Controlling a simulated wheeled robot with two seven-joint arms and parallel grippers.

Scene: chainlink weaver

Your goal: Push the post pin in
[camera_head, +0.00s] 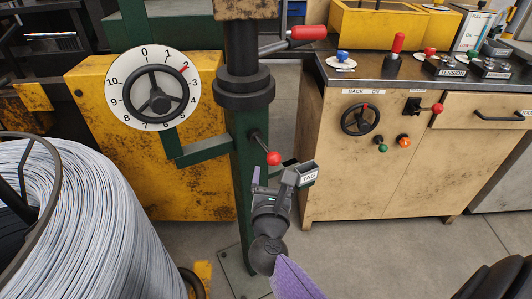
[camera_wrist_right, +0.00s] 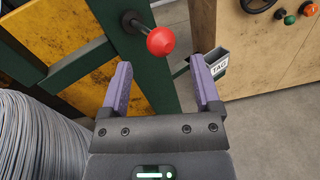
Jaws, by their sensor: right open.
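The post pin is a red ball knob (camera_head: 273,158) on a short black rod that sticks out of the green post (camera_head: 247,200). In the right wrist view the red knob (camera_wrist_right: 161,41) is just beyond the fingertips, between their lines, with a stretch of rod visible between it and the post. My right gripper (camera_head: 273,178) is open and empty just below the knob in the head view. Its two purple fingers (camera_wrist_right: 160,66) are spread apart and do not appear to touch the knob. My left gripper is not in view.
A TAG holder (camera_head: 308,174) sits close to the right of my right gripper. A numbered dial with a handwheel (camera_head: 153,92) is left of the post. A wire coil (camera_head: 85,230) fills the lower left. A workbench (camera_head: 340,185) with controls stands at right.

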